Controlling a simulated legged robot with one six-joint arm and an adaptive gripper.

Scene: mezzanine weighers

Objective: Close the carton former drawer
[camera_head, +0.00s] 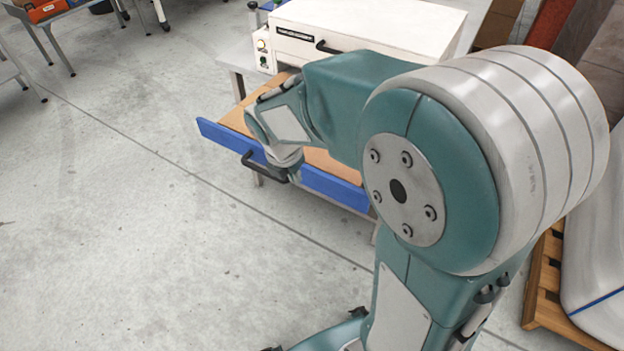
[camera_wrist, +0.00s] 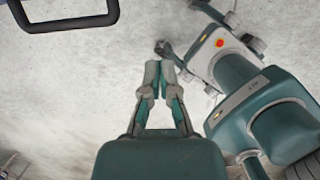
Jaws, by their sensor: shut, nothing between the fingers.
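The carton former (camera_head: 365,25) is a white box with a dark label and a black lid handle at the top of the head view. Its drawer, with a blue front (camera_head: 335,188) and a tan inside, stands pulled out below it. The drawer's black handle (camera_head: 264,172) sticks out from the front; it also shows in the wrist view (camera_wrist: 68,22) at upper left. My gripper (camera_wrist: 160,68) is shut and empty over bare floor, apart from the handle in the wrist view. In the head view my arm hides part of the drawer, and the fingertips cannot be made out.
A pallet (camera_head: 545,290) with a pale wrapped load stands at the right. Grey tables with orange boxes (camera_head: 45,8) are at the far left. The concrete floor left of and in front of the drawer is clear.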

